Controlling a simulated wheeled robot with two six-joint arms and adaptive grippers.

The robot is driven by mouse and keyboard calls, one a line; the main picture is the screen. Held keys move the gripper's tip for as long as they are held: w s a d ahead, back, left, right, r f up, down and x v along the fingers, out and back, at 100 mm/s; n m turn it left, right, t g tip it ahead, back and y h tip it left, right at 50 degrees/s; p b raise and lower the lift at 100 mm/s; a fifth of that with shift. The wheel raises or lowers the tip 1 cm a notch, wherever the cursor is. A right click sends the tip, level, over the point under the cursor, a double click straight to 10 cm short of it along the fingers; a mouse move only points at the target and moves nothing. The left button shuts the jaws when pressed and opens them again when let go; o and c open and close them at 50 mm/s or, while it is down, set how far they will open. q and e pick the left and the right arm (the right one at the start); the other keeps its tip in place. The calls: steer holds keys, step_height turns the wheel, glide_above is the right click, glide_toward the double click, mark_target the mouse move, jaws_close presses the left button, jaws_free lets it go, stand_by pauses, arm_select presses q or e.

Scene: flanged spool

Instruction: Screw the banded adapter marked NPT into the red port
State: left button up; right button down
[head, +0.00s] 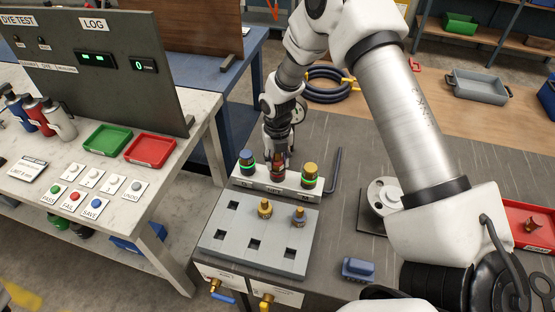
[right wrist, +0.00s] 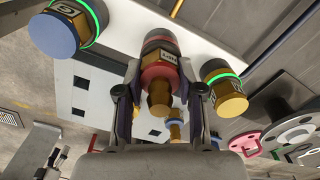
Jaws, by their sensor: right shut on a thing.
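The banded adapter (right wrist: 159,98) is brass with a red band, and an NPT label shows beside the band in the right wrist view. My right gripper (head: 277,153) is shut on it, with one finger on each side. It stands at the middle, red position of the pale port block (head: 247,183), between a blue-topped fitting (head: 246,158) and a yellow-topped fitting (head: 310,171). Both of those have lit green rings; I see none at the middle. The red port's mouth is hidden, so I cannot tell how deep the adapter sits. My left gripper is not in view.
A grey rack (head: 225,240) with square holes holds a brass adapter (head: 265,208) and a blue-banded one (head: 299,215) in front of the block. A black hex key (head: 334,170) lies to the right. A blue object (head: 358,268) lies near the front edge.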

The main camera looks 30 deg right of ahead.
steer(key=m+p, duration=0.1)
steer(key=m, duration=0.5)
steer(key=shift+r+p, duration=0.15)
steer(key=shift+p, duration=0.25)
steer(key=m+p, duration=0.1)
steer(key=m, duration=0.3)
steer(key=shift+f+m, duration=0.25)
steer(key=shift+m, duration=0.65)
steer(key=shift+r+m+p, duration=0.15)
steer(key=shift+m+p, duration=0.25)
steer(key=shift+m, duration=0.5)
steer(key=m+p, duration=0.1)
steer(key=m, duration=0.3)
steer(key=shift+p, duration=0.3)
steer(key=m+p, duration=0.1)
steer(key=m, duration=0.3)
steer(key=shift+m, duration=0.4)
steer(key=shift+f+m, duration=0.2)
steer(key=shift+m, duration=0.5)
steer(key=c, duration=0.7)
jaws_free()
steer(key=shift+o, duration=0.2)
steer(key=shift+w, duration=0.1)
